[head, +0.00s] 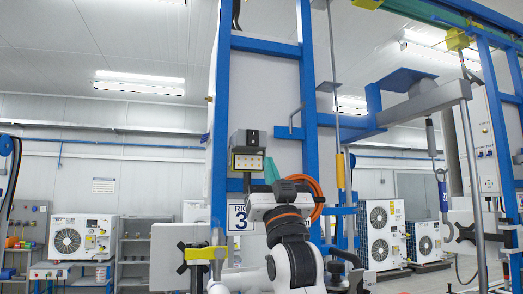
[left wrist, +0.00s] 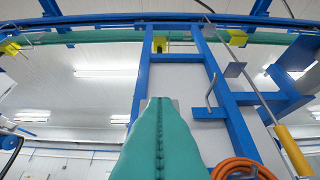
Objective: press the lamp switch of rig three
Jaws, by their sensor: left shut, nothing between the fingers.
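The rig three sign (head: 240,217) hangs on the blue frame (head: 219,120) left of my arm in the head view. Above it is a small box (head: 247,140) with a dark upper part and a pale panel (head: 248,162) with several small dots. I cannot tell which part is the lamp switch. My left gripper (head: 271,168) is shut and empty, its green fingers pointing up just right of the panel. I cannot tell whether they touch it. In the left wrist view the green fingers (left wrist: 160,140) point up; neither box nor switch shows there. My right gripper is not in view.
An orange hose coil (head: 310,195) hangs right behind my left wrist; it also shows in the left wrist view (left wrist: 243,170). A yellow-sleeved rod (head: 340,170) stands right of it. A yellow clamp (head: 206,252) is at lower left. Fan units (head: 84,237) stand farther back.

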